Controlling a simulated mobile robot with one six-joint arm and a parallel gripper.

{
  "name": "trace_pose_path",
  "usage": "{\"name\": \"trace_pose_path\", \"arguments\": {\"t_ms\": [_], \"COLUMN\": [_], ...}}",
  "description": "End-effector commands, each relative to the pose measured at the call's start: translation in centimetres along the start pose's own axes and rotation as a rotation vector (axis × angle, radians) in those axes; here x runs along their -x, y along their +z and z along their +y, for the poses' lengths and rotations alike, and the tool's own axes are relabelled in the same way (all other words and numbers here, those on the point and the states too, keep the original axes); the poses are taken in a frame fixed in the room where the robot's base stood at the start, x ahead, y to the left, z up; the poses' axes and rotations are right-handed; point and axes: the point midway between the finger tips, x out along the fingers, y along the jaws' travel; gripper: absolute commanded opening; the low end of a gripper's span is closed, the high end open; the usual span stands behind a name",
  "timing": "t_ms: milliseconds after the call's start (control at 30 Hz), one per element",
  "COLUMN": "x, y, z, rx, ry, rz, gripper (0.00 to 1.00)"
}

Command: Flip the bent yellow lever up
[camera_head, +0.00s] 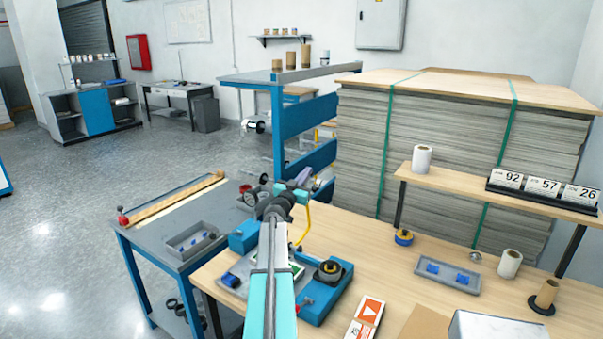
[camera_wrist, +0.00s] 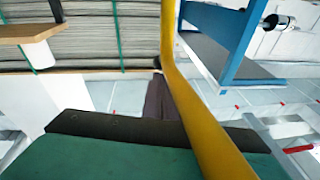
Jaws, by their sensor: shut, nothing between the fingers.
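The bent yellow lever (camera_head: 306,228) rises from the blue machine (camera_head: 332,293) on the wooden table, just right of my arm. In the wrist view the lever (camera_wrist: 187,100) is large and close. It runs from the top middle, bends, and slants down to the lower right. My gripper (camera_head: 303,180) is above the machine near the lever's upper end. In the wrist view my gripper's dark fingers (camera_wrist: 157,80) are together, empty, just left of the lever. I cannot tell whether they touch it. My arm hides part of the machine and the lever's base.
A raised wooden shelf (camera_head: 460,182) bears a flip counter (camera_head: 540,190). A tall sheet stack (camera_head: 440,130) and a blue rack (camera_head: 278,130) stand behind. A lower table (camera_head: 150,240) is at left.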

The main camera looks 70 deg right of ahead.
Motion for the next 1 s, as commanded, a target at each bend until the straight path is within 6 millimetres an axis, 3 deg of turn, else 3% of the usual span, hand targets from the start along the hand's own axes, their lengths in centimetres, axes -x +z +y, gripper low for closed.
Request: {"name": "trace_pose_path", "arguments": {"t_ms": [400, 1000], "x": [-1.6, -1.7], "y": [0.6, 1.1], "z": [0.3, 0.3], "rx": [-0.006, -0.009], "ry": [0.006, 0.007], "rz": [-0.057, -0.068], "gripper": [0.00, 0.00]}}
